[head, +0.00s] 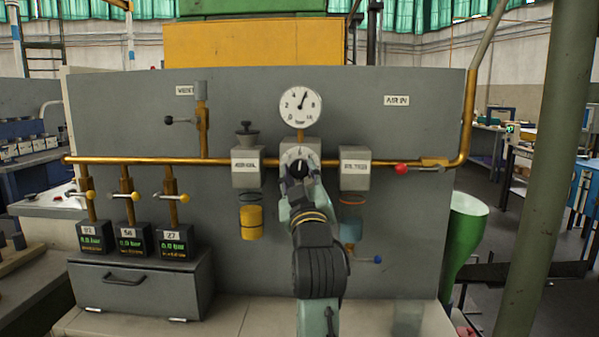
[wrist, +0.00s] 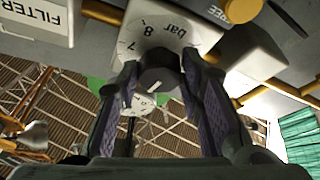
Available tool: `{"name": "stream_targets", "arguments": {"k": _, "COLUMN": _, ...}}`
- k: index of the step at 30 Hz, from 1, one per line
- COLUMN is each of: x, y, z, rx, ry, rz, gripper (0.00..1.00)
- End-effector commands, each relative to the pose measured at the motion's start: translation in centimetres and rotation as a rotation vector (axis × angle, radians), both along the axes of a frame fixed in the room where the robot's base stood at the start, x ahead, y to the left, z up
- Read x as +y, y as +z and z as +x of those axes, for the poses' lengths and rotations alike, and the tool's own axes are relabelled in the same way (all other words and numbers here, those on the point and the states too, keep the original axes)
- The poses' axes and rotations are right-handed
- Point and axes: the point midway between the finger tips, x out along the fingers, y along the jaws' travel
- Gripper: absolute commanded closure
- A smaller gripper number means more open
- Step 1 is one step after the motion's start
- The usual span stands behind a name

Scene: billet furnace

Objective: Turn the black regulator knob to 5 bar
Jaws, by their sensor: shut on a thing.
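The black regulator knob (head: 299,168) sits on the front of the regulator block (head: 301,149) at the middle of the panel. My gripper (head: 299,181) reaches it from below. In the wrist view, its two fingers (wrist: 160,66) are shut on opposite sides of the knob (wrist: 158,78), whose white mark shows on its face. The round pressure gauge (head: 301,106) is above the regulator. Its needle points up and slightly right; the exact reading is too small to tell.
The filter block (head: 246,167) and the oiler block (head: 355,168) flank the regulator closely. A red-handled valve (head: 402,169) is on the pipe to the right. A black lever valve (head: 180,120) is upper left; several yellow-handled valves (head: 131,196) stand at left.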

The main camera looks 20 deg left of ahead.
Motion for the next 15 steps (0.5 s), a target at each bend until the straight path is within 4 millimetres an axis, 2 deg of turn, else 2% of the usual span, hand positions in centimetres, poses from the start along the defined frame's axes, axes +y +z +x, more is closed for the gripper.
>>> {"name": "stream_targets", "arguments": {"k": 6, "x": -0.20, "y": 0.06, "z": 0.06, "rx": -0.028, "ry": -0.003, "rz": -0.100, "gripper": 0.94}}
{"name": "stream_targets", "arguments": {"k": 15, "x": -0.09, "y": 0.03, "z": 0.02, "rx": -0.043, "ry": 0.000, "rz": -0.153, "gripper": 0.94}}
